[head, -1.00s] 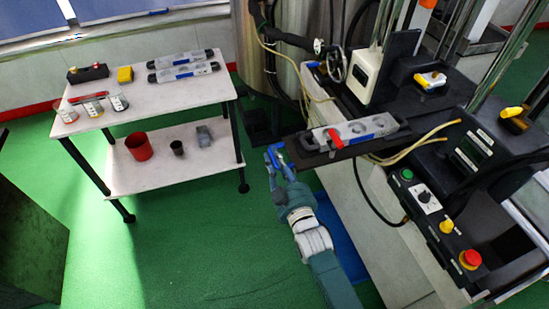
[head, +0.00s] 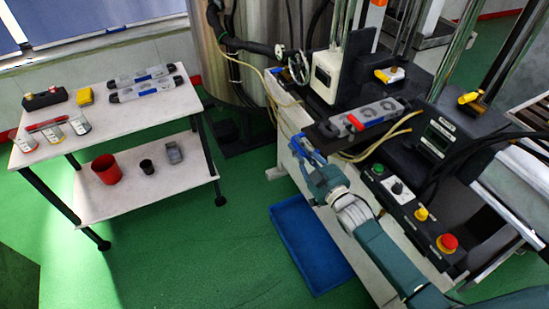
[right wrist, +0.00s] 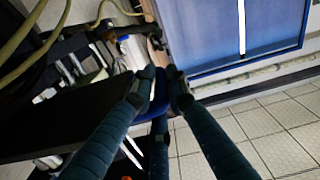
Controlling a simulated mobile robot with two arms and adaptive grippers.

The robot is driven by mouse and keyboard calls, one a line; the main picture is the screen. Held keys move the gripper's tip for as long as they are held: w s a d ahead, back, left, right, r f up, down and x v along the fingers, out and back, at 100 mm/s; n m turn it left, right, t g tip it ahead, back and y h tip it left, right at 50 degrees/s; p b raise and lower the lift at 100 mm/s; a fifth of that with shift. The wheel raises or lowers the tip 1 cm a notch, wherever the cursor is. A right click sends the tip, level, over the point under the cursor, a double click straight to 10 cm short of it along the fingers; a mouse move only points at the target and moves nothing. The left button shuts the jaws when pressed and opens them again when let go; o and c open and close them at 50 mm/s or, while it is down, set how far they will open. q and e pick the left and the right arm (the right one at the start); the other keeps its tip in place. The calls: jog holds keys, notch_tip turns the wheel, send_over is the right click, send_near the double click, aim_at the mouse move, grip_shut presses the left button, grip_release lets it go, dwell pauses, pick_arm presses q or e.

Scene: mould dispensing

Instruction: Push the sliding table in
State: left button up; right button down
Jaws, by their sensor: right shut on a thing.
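The sliding table (head: 322,134) is a dark plate at the front of the machine in the head view. It carries a grey mould (head: 380,109) with a red clamp-like part (head: 355,123). A blue handle (head: 303,153) is at its near left end. My right gripper (head: 311,158) is at this handle. In the right wrist view its fingers (right wrist: 160,85) close around the blue handle (right wrist: 160,103), beside the dark plate edge (right wrist: 85,118). The handle is partly hidden by the fingers. My left gripper is not in view.
A control panel (head: 410,205) with coloured buttons sits right of my right arm. Hoses (head: 375,148) run beside the sliding table. A blue tray (head: 310,245) lies on the green floor. A white two-shelf cart (head: 130,118) with moulds and cups stands left, with clear floor between.

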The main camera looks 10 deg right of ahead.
aim_at(337, 136)
jog(key=w+d+b, duration=0.1)
jog(key=d, duration=0.2)
jog(key=w+d+b, duration=0.1)
jog(key=d, duration=0.3)
jog(key=w+d+b, duration=0.1)
jog(key=d, duration=0.2)
jog(key=shift+w+d+r, duration=0.15)
jog(key=shift+w+d, duration=0.2)
jog(key=shift+d, duration=0.05)
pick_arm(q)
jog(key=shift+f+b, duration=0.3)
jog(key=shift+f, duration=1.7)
pick_arm(e)
jog(key=shift+w+d+r, duration=0.1)
jog(key=shift+w+d, duration=0.05)
jog(key=shift+d, duration=0.3)
jog(key=shift+w+d+r, duration=0.1)
jog(key=shift+d, duration=0.35)
jog(key=c, duration=1.8)
grip_release()
jog(key=shift+o, duration=0.2)
jog(key=shift+a+f, duration=0.1)
jog(key=shift+f, duration=0.05)
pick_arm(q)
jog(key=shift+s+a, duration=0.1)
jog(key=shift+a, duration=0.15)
pick_arm(e)
jog(key=shift+s+f, duration=0.1)
jog(key=shift+s, duration=0.05)
